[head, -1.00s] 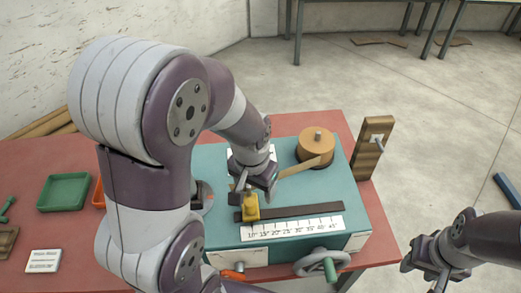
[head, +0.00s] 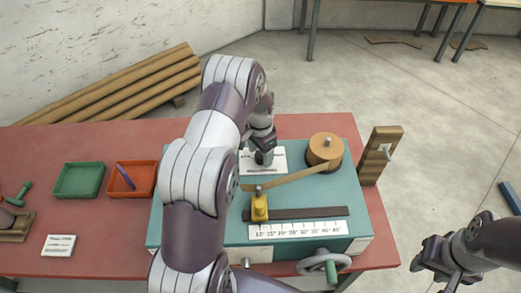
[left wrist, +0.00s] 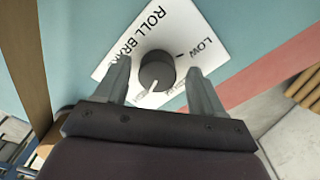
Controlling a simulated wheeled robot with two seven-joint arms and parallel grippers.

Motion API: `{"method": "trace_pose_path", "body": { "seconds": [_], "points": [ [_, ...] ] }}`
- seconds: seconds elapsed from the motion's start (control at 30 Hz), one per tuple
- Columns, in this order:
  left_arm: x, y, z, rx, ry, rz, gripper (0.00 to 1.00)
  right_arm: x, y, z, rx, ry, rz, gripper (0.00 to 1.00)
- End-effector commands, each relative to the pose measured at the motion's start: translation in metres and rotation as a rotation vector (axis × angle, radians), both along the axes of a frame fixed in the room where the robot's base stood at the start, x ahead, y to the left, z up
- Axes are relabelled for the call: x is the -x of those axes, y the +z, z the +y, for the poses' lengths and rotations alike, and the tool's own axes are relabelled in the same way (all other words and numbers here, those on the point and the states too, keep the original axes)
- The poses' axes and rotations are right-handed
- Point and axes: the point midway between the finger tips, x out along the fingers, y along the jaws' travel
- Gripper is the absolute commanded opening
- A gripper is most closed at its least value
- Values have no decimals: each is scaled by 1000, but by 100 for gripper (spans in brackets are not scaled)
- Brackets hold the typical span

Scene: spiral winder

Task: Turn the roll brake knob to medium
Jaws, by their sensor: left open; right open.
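The roll brake knob (left wrist: 157,71) is a dark round knob with a white pointer line. It sits on a white label plate (left wrist: 122,45) reading "ROLL BRAKE". The pointer aims toward the lower part of the dial, away from "LOW"; the lower labels are partly hidden and hard to read. My left gripper (left wrist: 158,67) is open, with one finger on each side of the knob; contact is not clear. In the head view my left gripper (head: 263,152) is over the label plate (head: 274,168) at the machine's back. My right gripper (head: 436,268) is open, off the table's right side.
The teal machine (head: 200,222) carries a yellow slider (head: 260,207) on a dark rail, an angle scale (head: 298,230), a tan roll (head: 325,149) with a strip and a handwheel (head: 325,261). A wooden upright (head: 378,156) stands right. Green (head: 78,180) and orange (head: 132,180) trays lie left.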

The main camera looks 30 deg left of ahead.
Motion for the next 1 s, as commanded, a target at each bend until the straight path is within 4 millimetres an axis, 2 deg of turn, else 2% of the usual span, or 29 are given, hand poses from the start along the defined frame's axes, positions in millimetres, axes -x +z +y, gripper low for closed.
{"method": "trace_pose_path", "body": {
  "seconds": [0.13,0.33,0.37,0.5,0.53,1.0],
  "points": [
    [0,-8,0,0,0,0,69,0,3,0,0,0,0,43],
    [0,-9,0,0,0,-1,69,0,2,0,0,0,0,43],
    [0,-9,0,0,0,-1,62,0,2,0,0,0,0,43],
    [0,-9,0,0,0,-1,17,0,2,0,0,0,0,43],
    [0,-9,0,0,0,-1,13,0,2,0,0,0,0,43],
    [0,-9,0,0,36,1,13,0,0,0,0,0,0,43]
  ]
}}
